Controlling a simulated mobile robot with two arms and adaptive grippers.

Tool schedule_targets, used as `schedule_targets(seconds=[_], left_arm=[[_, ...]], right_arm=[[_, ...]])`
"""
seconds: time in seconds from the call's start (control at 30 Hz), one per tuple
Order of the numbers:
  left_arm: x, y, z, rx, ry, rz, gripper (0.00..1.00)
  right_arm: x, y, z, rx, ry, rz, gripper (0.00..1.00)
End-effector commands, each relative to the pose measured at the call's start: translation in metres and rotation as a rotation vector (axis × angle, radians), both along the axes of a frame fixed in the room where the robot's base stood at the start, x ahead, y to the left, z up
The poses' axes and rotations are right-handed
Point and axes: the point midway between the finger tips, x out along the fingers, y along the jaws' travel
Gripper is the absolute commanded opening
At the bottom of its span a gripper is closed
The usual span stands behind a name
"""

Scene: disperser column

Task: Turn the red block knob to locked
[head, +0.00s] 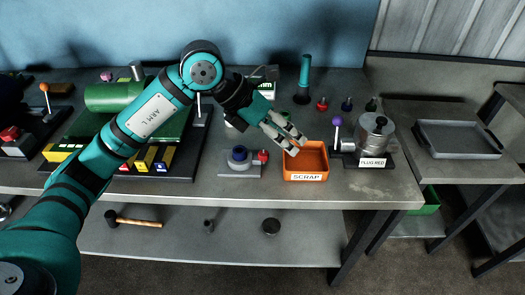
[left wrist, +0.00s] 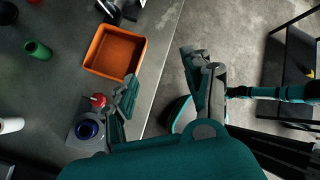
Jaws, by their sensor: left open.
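The red knob (head: 263,156) sits at the right side of a small grey block (head: 238,170) that also carries a blue ring (head: 239,154). The left wrist view also shows the red knob (left wrist: 98,100), the grey block (left wrist: 84,142) and the blue ring (left wrist: 88,129). My left gripper (head: 297,146) is open and empty, above the left part of the orange scrap bin and to the right of the knob in the head view. In the left wrist view one finger partly overlaps the knob's right side; I cannot tell its height above it. My right gripper is in neither view.
The orange scrap bin (head: 306,178) stands just right of the block. A metal pot (head: 374,136) with a purple-topped lever (head: 336,121) is further right. A green machine (head: 115,97) stands left. Small knobbed pieces and a teal-handled tool (head: 304,78) stand behind.

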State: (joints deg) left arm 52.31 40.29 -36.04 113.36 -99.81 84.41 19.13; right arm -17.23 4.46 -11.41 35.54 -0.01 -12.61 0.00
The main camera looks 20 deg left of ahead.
Motion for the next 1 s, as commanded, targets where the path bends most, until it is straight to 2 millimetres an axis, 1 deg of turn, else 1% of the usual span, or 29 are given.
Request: schedule_targets(seconds=[0.03, 0.1, 0.2, 0.3, 0.37, 0.47, 1.0], left_arm=[[0.011, 0.029, 0.002, 0.122, -0.014, 0.051, 0.51], [0.02, 0.062, 0.004, 0.254, -0.014, 0.116, 0.51], [0.025, 0.092, 0.009, 0.368, -0.01, 0.18, 0.51], [0.027, 0.104, 0.009, 0.412, -0.005, 0.207, 0.51], [0.028, 0.105, 0.005, 0.418, -0.003, 0.21, 0.51], [0.032, 0.102, -0.007, 0.416, 0.0, 0.209, 0.51], [0.069, 0.079, -0.112, 0.413, 0.0, 0.205, 0.51]], right_arm=[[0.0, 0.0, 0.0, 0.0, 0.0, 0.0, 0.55], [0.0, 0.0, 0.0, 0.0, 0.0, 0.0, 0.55], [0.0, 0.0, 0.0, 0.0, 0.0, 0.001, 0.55], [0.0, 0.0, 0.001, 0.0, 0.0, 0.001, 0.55], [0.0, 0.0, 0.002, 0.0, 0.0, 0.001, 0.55], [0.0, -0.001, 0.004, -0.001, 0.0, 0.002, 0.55], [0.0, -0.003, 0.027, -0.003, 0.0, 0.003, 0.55]])
